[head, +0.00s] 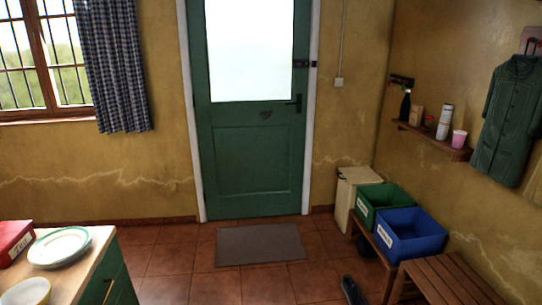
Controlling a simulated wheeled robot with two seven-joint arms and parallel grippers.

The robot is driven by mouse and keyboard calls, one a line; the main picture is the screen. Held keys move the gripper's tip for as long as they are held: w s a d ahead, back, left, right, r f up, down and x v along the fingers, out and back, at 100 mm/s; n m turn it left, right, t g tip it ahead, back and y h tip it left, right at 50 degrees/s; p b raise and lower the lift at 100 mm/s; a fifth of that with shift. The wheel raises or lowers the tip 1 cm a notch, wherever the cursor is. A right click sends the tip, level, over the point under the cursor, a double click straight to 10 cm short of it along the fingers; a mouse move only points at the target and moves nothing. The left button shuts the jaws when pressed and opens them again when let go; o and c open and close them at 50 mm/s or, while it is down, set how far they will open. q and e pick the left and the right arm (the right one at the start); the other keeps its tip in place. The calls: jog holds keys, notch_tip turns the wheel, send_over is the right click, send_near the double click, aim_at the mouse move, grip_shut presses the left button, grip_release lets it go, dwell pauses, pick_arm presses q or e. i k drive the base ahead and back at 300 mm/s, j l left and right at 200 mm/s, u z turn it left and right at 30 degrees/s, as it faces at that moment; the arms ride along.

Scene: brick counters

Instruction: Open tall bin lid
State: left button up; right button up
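A tall cream bin (346,198) stands on the floor in the far right corner, just right of the green door. Its flat lid (360,175) looks shut. Part of the bin's right side is hidden by the green box beside it. Neither of my grippers shows in the head view.
A green box (367,208) and a blue box (411,246) sit on a low stand at the right wall, close to the bin. A wooden bench (445,280) and a dark shoe (352,290) are nearer. A counter (98,262) is at left. The tiled floor (262,283) between is mostly clear.

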aim_at(364, 174)
jog(key=i+l, duration=0.1)
jog(key=i, duration=2.25)
jog(key=i+z, duration=0.35)
jog(key=i, duration=0.15)
jog(key=i+j+z, duration=0.25)
jog(key=i+z, duration=0.15)
jog(key=i+j+z, duration=0.35)
jog(key=i, duration=0.15)
